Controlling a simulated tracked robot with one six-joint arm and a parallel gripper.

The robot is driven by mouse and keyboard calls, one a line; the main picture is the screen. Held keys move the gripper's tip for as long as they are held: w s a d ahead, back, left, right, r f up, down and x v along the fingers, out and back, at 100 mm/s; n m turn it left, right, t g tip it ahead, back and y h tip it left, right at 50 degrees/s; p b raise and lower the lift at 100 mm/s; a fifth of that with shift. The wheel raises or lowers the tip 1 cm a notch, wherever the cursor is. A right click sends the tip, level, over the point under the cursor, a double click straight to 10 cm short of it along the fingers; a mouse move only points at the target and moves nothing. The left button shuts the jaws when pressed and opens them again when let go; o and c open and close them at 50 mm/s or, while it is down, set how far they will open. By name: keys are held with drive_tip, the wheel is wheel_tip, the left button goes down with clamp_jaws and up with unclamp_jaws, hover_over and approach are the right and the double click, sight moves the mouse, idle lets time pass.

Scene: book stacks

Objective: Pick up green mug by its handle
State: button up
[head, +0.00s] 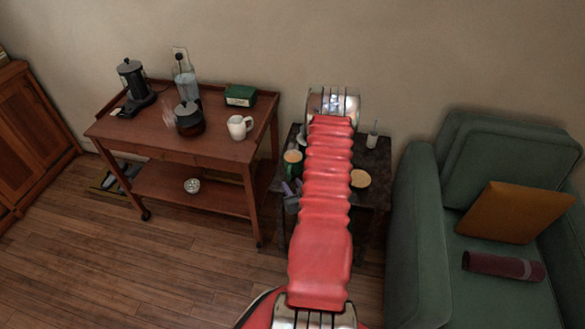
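The green mug (293,158) stands upright on a small dark side table (375,197), just left of my raised red arm. It looks green outside with a tan or yellowish inside. I cannot make out its handle. My arm covers the middle of the table and hides most of what lies behind it. A small grey-purple forked shape (291,196) shows at the arm's left edge, just below the mug. It may be part of my gripper, but I cannot tell for sure, nor whether the fingers are open or shut.
A yellowish bowl (360,179) and a small pale container with a stick (372,139) are on the side table, right of my arm. A wooden trolley (215,148) with a white jug (239,127) stands left. A green armchair (418,240) stands close on the right.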

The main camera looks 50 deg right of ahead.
sight(289, 178)
drive_tip(key=shift+s+d+x, duration=0.1)
drive_tip(key=shift+x, duration=1.2)
drive_tip(key=shift+s+d+x, duration=0.1)
drive_tip(key=shift+d+x, duration=0.05)
drive_tip(key=shift+x, duration=1.2)
drive_tip(key=shift+f, duration=0.1)
drive_tip(key=shift+a, duration=0.1)
drive_tip(key=shift+c, duration=0.5)
clamp_jaws()
